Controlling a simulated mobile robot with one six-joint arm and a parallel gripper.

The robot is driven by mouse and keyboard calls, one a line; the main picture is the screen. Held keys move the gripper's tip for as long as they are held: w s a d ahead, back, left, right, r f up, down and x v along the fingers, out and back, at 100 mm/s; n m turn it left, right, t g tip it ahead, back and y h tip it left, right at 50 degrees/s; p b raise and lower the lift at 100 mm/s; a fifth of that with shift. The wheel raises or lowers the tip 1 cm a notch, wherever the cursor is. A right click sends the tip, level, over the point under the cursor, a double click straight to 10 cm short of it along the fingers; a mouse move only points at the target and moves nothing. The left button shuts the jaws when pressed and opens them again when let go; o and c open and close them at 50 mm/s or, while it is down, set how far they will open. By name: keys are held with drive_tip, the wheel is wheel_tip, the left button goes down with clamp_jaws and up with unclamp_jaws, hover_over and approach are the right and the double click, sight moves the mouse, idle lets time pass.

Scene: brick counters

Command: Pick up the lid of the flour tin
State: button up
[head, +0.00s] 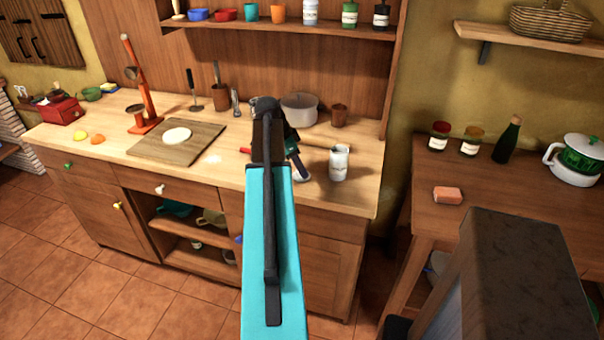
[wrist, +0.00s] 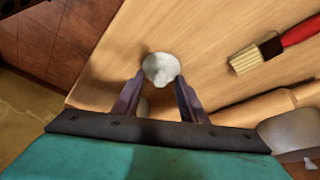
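A white tin with a dark-marked label (head: 339,164) stands upright near the right front of the counter; I take it for the flour tin. My gripper (head: 302,173) points down just left of it. A small round whitish piece (wrist: 160,68) lies between my fingertips (wrist: 160,77) in the wrist view; it may be the lid. It also shows as a white patch at the fingers in the head view (head: 303,178). The fingers are on both sides of it. I cannot tell whether they press on it. A pale part, perhaps the tin, is mostly hidden behind my gripper.
A red-handled brush (wrist: 245,60) and a rolling pin (wrist: 258,106) lie on the wooden counter (head: 232,178). A pale pot (head: 299,108) and a brown cup (head: 339,115) stand behind. A board with dough (head: 148,150) lies left. The counter's front edge is close.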

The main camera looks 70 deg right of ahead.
clamp_jaws()
drive_tip(key=shift+r+b, duration=0.6)
drive_tip(key=shift+r, duration=1)
drive_tip(key=w+a+r+b, duration=0.1)
drive_tip(key=w+a, duration=0.3)
drive_tip(key=a, duration=0.3)
drive_tip(key=w+a+b, duration=0.2)
drive_tip(key=w+a, duration=0.2)
drive_tip(key=a, duration=0.3)
drive_tip(key=shift+r, duration=0.4)
drive_tip(key=shift+d, duration=0.1)
